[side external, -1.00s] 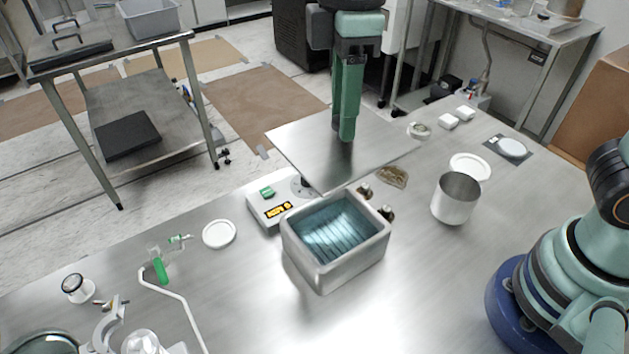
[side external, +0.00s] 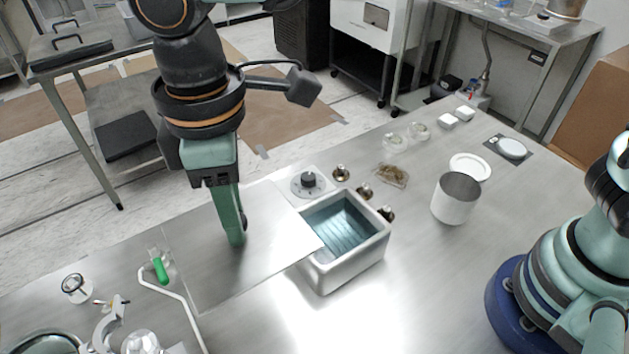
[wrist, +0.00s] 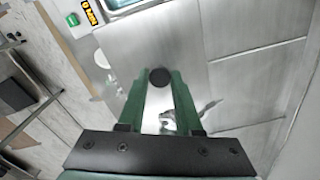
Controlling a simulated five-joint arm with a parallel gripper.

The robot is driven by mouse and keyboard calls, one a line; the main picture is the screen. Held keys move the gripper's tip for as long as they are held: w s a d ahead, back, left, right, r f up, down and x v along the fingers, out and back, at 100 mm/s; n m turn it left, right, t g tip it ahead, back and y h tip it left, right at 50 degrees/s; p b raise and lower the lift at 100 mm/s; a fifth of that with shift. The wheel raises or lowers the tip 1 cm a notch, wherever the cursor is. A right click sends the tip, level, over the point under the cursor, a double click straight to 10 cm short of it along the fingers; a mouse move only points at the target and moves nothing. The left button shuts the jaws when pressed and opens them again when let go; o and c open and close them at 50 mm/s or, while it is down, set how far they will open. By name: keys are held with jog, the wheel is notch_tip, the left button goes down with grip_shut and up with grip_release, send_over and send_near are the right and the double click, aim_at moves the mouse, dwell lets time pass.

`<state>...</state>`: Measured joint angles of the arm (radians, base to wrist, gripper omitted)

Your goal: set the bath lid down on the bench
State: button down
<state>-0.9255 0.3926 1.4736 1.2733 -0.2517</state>
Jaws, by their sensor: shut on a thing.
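The bath lid (side external: 275,225) is a flat, shiny metal plate. My gripper (side external: 238,240) is shut on the lid's dark round knob (wrist: 159,76), which shows between the fingertips in the wrist view. The lid is roughly level and lies left of the water bath (side external: 345,245), with its right corner overlapping the bath's left rim in the side view. I cannot tell how high the lid is above the bench (side external: 440,290). The bath is open and shows blue-tinted water.
A metal beaker (side external: 455,198) and white dish (side external: 470,166) stand right of the bath. Several small brass weights (side external: 364,191) sit behind it. A green-capped tube (side external: 160,270) and bent white rod (side external: 188,315) are close to the lid's left edge. The front right bench is clear.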

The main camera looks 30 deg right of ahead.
notch_tip(320, 180, down, 19)
jog(key=shift+f, duration=0.15)
dwell(0.4)
jog(key=shift+f, duration=0.1)
jog(key=c, duration=0.6)
grip_release()
